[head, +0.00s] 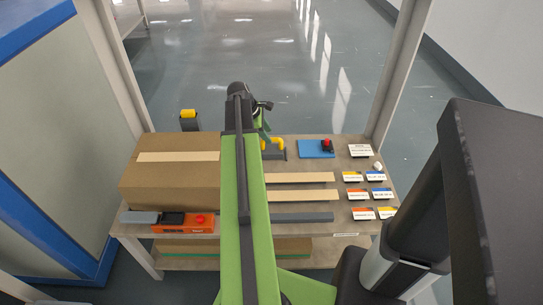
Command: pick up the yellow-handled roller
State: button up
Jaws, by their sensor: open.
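A yellow bent handle (278,142) with a dark base, which looks like the yellow-handled roller, is on the far part of the wooden table (300,235), just right of my arm. Part of it is hidden behind my arm. My gripper (263,127) is at the far end of my green arm, close to this handle and slightly above and left of it in the picture. My gripper is open, with nothing seen held in it. Its fingertips are small and partly hidden, so I cannot tell whether they touch the handle.
A cardboard box (150,185) fills the table's left side. A yellow-topped dark piece (189,115) shows behind it. An orange device (180,229) sits at the front left. Frame posts (398,75) flank the table.

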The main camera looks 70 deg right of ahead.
aim_at(273, 140)
jog(key=shift+d+f, duration=0.1)
jog(key=shift+f, duration=0.1)
jog(key=b+x, duration=0.4)
jog(key=x, duration=0.1)
jog(key=shift+s+d+f, duration=0.1)
jog(key=shift+s+d, duration=0.05)
jog(key=shift+s, duration=0.1)
grip_shut()
jog(key=shift+r, duration=0.2)
